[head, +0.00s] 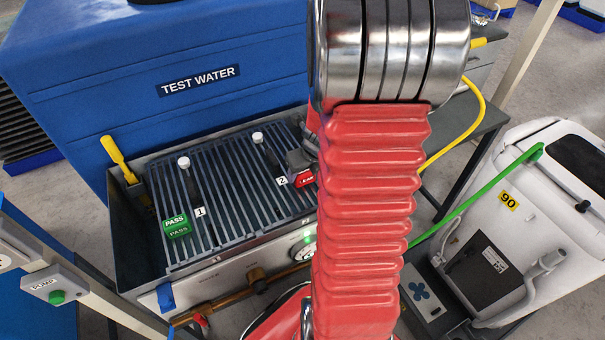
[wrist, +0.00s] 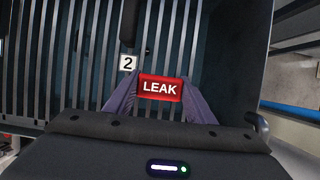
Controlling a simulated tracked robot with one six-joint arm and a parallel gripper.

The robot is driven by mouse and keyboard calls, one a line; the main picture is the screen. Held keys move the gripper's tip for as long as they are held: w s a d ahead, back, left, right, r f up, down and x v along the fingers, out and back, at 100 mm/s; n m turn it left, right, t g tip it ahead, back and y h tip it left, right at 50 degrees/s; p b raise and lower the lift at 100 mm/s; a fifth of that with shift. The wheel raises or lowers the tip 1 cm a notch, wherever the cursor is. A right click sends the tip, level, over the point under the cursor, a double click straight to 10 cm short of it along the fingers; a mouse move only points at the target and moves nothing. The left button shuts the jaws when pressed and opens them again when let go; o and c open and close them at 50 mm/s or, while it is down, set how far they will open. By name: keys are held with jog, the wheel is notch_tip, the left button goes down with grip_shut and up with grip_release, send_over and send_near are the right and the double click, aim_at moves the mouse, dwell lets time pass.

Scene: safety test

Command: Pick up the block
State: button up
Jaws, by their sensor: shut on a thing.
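A red block marked LEAK (wrist: 160,88) sits between the two fingers of my gripper (wrist: 161,95) in the wrist view. The fingers are shut on its left and right sides. In the head view the red block (head: 304,179) shows at the right side of the slatted grating (head: 235,205), near the number 2 label (head: 282,181). My arm hides part of the gripper there. I cannot tell whether the block touches the slats. A green block marked PASS (head: 176,222) lies on the grating at its left, near the number 1 label (head: 199,212).
A blue TEST WATER tank (head: 190,60) stands behind the grating. Two white-topped dark posts (head: 184,163) rise by the slats.

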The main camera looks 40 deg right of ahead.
notch_tip(320, 180, up, 10)
jog(key=shift+f, duration=0.1)
dwell(0.4)
dwell(0.6)
jog(key=shift+w+a+n, duration=0.35)
jog(key=shift+w+n, duration=0.2)
jog(key=shift+n, duration=0.05)
jog(key=w+a+r+m+g, duration=0.1)
jog(key=w+a+m+g, duration=0.2)
jog(key=a+m, duration=0.6)
jog(key=w+a+r+m+g, duration=0.1)
jog(key=w+a+m+g, duration=0.2)
jog(key=w+a+m, duration=0.5)
jog(key=w+a+r+m+g+y, duration=0.1)
jog(key=w+a+m, duration=0.5)
jog(key=m, duration=1.1)
jog(key=a+g, duration=0.1)
jog(key=a, duration=0.3)
jog(key=shift+g, duration=0.4)
jog(key=shift+s, duration=0.15)
